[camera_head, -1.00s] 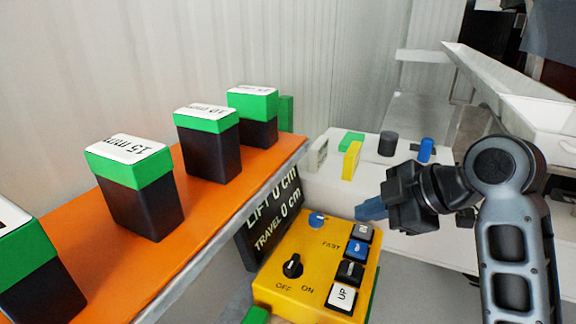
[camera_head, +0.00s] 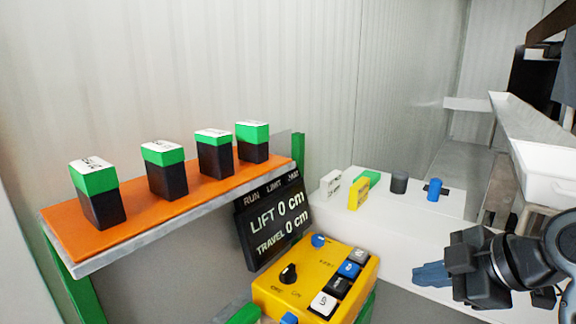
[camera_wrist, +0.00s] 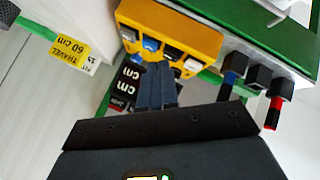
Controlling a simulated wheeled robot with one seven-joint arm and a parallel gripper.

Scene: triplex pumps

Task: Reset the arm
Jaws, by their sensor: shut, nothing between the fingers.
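My gripper (camera_head: 432,275) is at the lower right of the head view, with its blue fingers together and empty. It is to the right of the yellow control box (camera_head: 318,283) and apart from it. In the wrist view the shut blue fingers (camera_wrist: 157,88) point toward the yellow control box (camera_wrist: 170,35), which has several push buttons. In the head view the box also has a black knob and a blue knob. Part of my arm is cut off by the right edge of the head view.
An orange shelf (camera_head: 150,212) bears several green-and-black blocks (camera_head: 168,172). A black display (camera_head: 272,222) reads LIFT 0 cm and TRAVEL 0 cm. A white table (camera_head: 385,228) holds a yellow block (camera_head: 357,194), a black cylinder (camera_head: 398,183) and a blue cylinder (camera_head: 434,189).

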